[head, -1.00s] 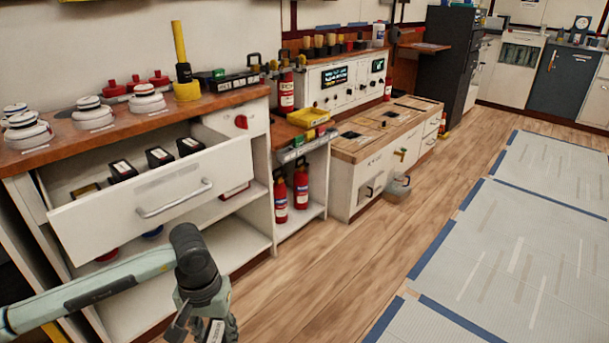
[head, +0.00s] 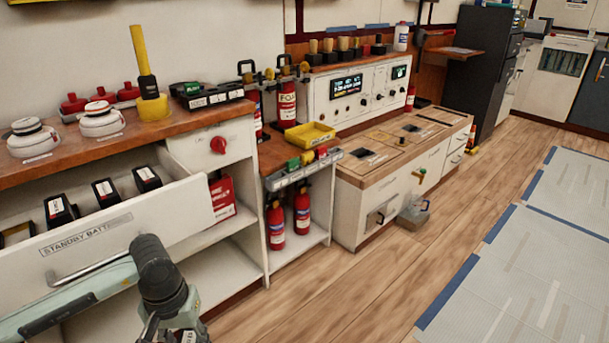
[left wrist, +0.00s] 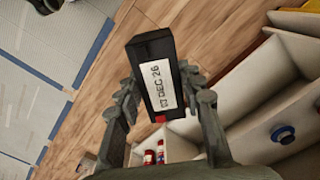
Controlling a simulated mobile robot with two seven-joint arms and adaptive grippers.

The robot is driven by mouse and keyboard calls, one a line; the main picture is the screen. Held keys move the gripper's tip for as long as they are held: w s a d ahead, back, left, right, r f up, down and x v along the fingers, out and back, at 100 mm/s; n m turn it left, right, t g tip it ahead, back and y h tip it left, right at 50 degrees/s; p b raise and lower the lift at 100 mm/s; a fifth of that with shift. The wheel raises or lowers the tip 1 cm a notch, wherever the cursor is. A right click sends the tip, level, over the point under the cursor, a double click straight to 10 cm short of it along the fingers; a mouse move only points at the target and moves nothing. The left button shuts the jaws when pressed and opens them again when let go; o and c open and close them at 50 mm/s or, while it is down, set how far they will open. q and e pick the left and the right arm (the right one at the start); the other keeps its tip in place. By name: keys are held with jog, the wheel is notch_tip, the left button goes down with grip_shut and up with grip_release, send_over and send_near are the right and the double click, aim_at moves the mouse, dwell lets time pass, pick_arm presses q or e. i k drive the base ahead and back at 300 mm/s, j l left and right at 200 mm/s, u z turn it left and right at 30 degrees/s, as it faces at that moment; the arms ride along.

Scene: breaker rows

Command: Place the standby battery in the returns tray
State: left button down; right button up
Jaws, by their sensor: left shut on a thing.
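My left gripper (head: 170,335) is at the bottom edge of the head view, in front of the open drawer. In the left wrist view it is shut on a black battery (left wrist: 154,50) with a white label reading "DEC 26" and a small red mark at one end. The battery is held clear above the floor; it is not visible in the head view. A yellow tray (head: 310,136) stands on the low wooden counter to the right of the drawer; I cannot read a returns label on it. My right gripper is not in view.
The open drawer (head: 140,229), labelled "STANDBY BATT", holds several more batteries (head: 104,191). Red extinguishers (head: 302,210) stand below the tray counter. A row of coloured items (head: 308,163) sits before the tray. The wooden floor (head: 350,290) ahead is free.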

aim_at(310, 134)
jog(key=i+l, duration=0.3)
jog(key=i+l+u, duration=0.15)
jog(key=l, duration=0.3)
jog(key=i+l, duration=0.4)
jog(key=i+l+u, duration=0.15)
jog(key=l, duration=0.3)
jog(key=i+l, duration=0.25)
jog(key=l, duration=0.15)
jog(key=i+l, duration=0.25)
jog(key=l, duration=0.15)
jog(key=i+l, duration=0.25)
jog(key=l, duration=0.15)
jog(key=i+l, duration=0.25)
jog(key=l, duration=0.15)
